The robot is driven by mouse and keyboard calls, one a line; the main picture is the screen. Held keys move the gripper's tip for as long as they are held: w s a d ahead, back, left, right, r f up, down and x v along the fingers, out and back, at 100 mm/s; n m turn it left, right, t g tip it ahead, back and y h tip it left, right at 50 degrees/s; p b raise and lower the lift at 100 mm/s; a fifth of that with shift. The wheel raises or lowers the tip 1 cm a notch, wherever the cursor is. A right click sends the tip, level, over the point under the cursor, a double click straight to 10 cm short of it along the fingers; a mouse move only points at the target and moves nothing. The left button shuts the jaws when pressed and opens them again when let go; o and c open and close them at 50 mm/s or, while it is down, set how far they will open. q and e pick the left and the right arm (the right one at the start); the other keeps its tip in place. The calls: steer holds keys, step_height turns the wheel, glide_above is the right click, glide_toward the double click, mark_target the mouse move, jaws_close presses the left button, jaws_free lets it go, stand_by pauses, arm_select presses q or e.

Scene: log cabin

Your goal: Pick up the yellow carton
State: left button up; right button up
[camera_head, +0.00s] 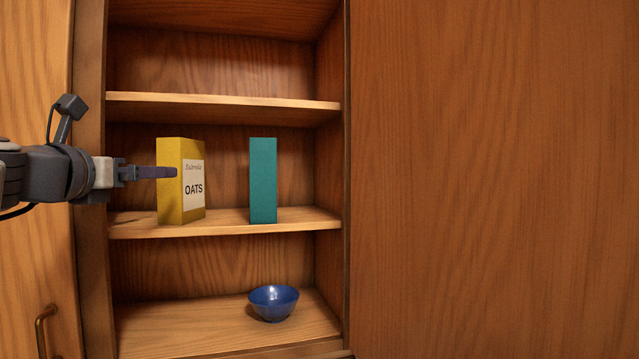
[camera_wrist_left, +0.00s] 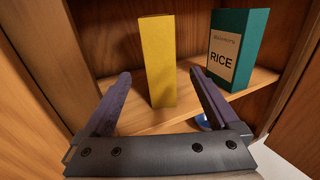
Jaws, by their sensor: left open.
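The yellow carton (camera_head: 171,196), labelled OATS, stands upright on the middle shelf (camera_head: 230,230), left of centre in the head view. In the left wrist view the yellow carton (camera_wrist_left: 158,60) stands ahead, in line with the gap between my fingers. My left gripper (camera_head: 160,172) reaches in from the left at about the carton's mid height. In the left wrist view the left gripper (camera_wrist_left: 157,88) is open, with a finger to each side of the carton's lower part. I cannot tell how far the fingertips reach along it. My right gripper is not in view.
A teal carton (camera_head: 263,181) stands right of the yellow one on the same shelf; its RICE label shows in the left wrist view (camera_wrist_left: 223,60). A blue bowl (camera_head: 274,302) sits on the shelf below. The cabinet's side walls and upper shelf (camera_head: 220,101) bound the space.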

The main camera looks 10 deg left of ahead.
mark_target(169, 148)
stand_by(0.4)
arm_select(q)
steer(key=shift+o, duration=0.4)
steer(key=r, duration=0.1)
steer(key=w+r+b, duration=0.1)
steer(key=r, duration=0.1)
steer(key=shift+w+r, duration=0.3)
steer(key=shift+w, duration=0.1)
steer(key=w+p, duration=0.1)
steer(key=w, duration=0.1)
steer(key=w+r, duration=0.1)
steer(key=w, duration=0.1)
steer(key=shift+w+p, duration=0.2)
steer(key=shift+p, duration=0.15)
steer(key=shift+w+a+f, duration=0.1)
steer(key=shift+w, duration=0.5)
steer(key=w+p, duration=0.3)
steer(key=w, duration=0.1)
steer(key=shift+w+a, duration=0.2)
steer(key=shift+w, duration=0.3)
jaws_close()
